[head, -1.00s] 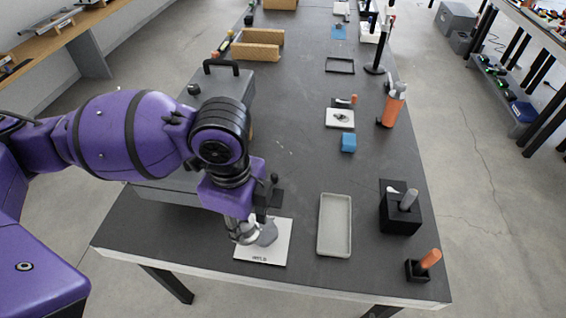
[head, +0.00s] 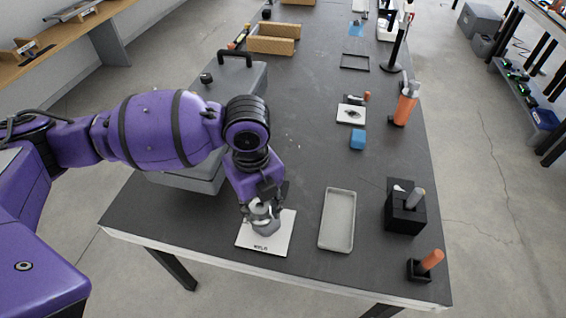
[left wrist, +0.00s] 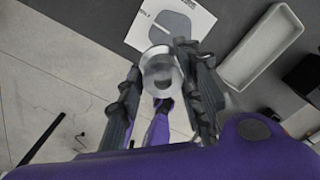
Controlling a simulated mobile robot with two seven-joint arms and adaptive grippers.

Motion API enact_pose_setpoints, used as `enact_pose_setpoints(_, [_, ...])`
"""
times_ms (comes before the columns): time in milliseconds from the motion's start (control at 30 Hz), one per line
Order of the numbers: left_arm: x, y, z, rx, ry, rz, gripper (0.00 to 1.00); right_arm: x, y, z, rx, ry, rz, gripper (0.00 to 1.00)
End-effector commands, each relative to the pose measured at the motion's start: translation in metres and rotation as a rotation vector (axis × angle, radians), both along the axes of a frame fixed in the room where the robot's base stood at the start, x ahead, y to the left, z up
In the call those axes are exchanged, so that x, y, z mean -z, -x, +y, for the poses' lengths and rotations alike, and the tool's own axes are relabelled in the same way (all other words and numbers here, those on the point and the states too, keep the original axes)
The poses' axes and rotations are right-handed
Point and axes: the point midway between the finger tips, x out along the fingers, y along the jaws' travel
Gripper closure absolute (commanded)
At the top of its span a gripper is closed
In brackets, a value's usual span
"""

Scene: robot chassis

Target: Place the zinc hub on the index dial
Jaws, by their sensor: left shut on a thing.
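My left gripper (head: 262,207) is pointed down over a white card (head: 283,235) at the near end of the dark table. In the left wrist view its two dark fingers (left wrist: 161,84) are shut on a shiny silver ring-like piece, the zinc hub (left wrist: 160,66). The card (left wrist: 143,36) shows beyond the hub there, with a grey rounded shape (left wrist: 168,27) on it. I cannot tell whether that shape is the index dial, or whether the hub touches it. Another white plate with a dark piece (head: 351,114) lies farther up the table. My right gripper is out of view.
A pale grey tray (head: 337,220) lies right of the card. A black block holder (head: 405,212) and a small orange-handled piece (head: 430,261) stand at the right edge. A grey toolbox (head: 235,78) is behind my left arm.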

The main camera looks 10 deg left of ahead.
Motion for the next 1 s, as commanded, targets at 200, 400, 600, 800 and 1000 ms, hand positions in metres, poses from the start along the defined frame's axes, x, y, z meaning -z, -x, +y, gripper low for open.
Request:
enact_pose_setpoints(200, [0.030, -0.021, -0.001, -0.001, 0.002, 0.005, 0.98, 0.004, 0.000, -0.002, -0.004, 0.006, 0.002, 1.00])
enact_pose_setpoints(400, [0.040, -0.030, -0.001, -0.002, 0.001, 0.004, 0.98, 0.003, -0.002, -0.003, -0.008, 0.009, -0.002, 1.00])
enact_pose_setpoints(600, [0.069, -0.032, -0.001, -0.003, 0.000, 0.006, 0.98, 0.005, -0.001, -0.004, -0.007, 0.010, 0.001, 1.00])
enact_pose_setpoints(800, [0.072, -0.033, -0.001, -0.001, 0.001, 0.001, 0.98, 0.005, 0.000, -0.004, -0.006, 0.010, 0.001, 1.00])
enact_pose_setpoints(1000, [0.075, -0.033, -0.001, -0.002, 0.001, 0.002, 0.98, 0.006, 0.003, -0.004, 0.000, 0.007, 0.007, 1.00])
